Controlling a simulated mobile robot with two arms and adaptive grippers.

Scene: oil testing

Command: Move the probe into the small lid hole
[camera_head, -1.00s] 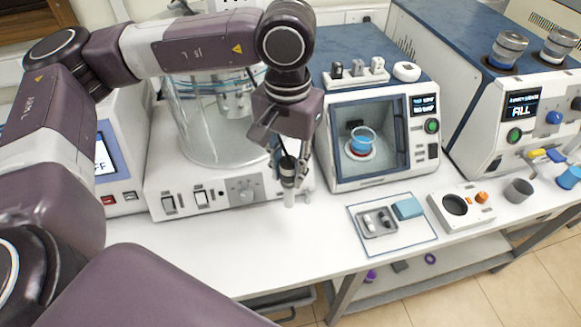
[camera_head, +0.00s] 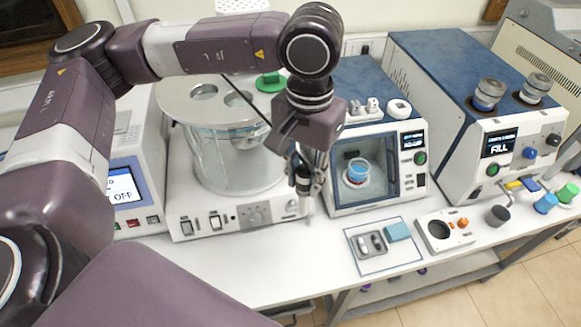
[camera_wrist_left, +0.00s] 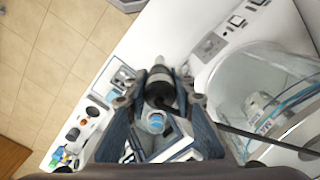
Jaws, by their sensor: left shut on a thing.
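My left gripper (camera_head: 305,178) is shut on the probe (camera_head: 303,187), a dark cylinder held roughly upright with a thin pale lower end pointing down. It is in front of the glass bath's right side, well below the lid. In the left wrist view the black probe (camera_wrist_left: 160,88) sits between the fingers (camera_wrist_left: 160,98), with its black cable running right. The round grey lid (camera_head: 180,107) covers the glass bath (camera_head: 235,160). Two round openings show in the lid, at left (camera_head: 203,91) and right (camera_head: 238,98); the arm hides part of the lid's right. My right gripper is out of view.
A green knob-like piece (camera_head: 270,82) is at the lid's back right. A white chamber device (camera_head: 405,150) with a blue-topped cup inside stands close right of the gripper. A small tray (camera_head: 368,243) lies at front right. The front bench (camera_head: 250,270) is clear.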

